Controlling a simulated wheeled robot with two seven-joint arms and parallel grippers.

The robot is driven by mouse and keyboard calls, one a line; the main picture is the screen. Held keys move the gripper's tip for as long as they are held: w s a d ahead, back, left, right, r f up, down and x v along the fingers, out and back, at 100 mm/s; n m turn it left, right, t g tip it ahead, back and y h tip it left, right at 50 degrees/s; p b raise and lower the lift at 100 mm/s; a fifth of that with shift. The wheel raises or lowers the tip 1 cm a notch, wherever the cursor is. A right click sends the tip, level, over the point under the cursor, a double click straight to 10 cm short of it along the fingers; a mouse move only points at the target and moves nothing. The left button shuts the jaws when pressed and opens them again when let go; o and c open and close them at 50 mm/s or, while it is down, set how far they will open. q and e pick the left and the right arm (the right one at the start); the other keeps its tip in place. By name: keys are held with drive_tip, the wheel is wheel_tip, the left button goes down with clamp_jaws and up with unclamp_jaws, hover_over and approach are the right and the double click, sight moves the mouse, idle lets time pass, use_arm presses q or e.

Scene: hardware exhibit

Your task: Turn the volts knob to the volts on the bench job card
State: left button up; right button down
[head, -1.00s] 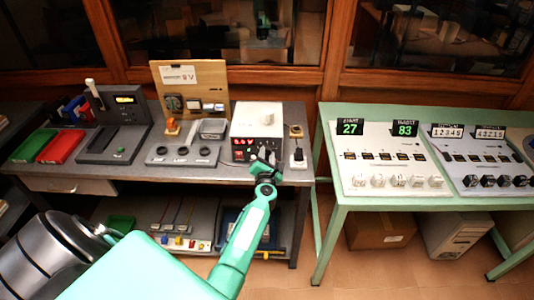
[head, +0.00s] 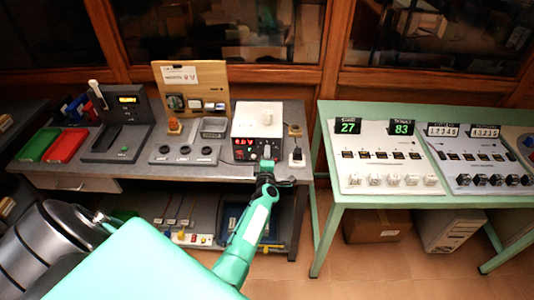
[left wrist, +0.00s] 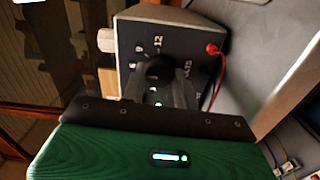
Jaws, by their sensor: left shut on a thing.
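The power supply (head: 245,128) is a pale box at the back edge of the dark bench, with a red digital readout (head: 244,142) too blurred to read surely. In the left wrist view its front panel (left wrist: 190,55) shows a dark round volts knob (left wrist: 160,70) with printed numbers around it, including 12. My left gripper (head: 266,163) is at the panel, and in the left wrist view its fingers (left wrist: 163,92) are shut on the knob. The fingers hide part of the dial. The job card (head: 180,76) is on a wooden board; its small print appears to end in V. My right gripper is not in view.
A red lead (left wrist: 214,62) is plugged in beside the knob. A panel with several dark knobs (head: 183,152) lies left of the supply. A green table (head: 334,190) with counter panels stands to the right, across a gap.

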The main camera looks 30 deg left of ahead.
use_arm(q)
drive_tip(key=m+p, duration=0.1)
drive_tip(key=m, duration=0.2)
drive_tip(key=shift+m, duration=0.3)
drive_tip(key=shift+f+m+p, duration=0.1)
drive_tip(key=shift+m+p, duration=0.55)
drive_tip(key=shift+m, duration=1.05)
drive_tip(key=o, duration=1)
drive_tip(key=p+v, duration=0.5)
drive_tip(key=v, duration=0.9)
drive_tip(key=shift+a, duration=0.1)
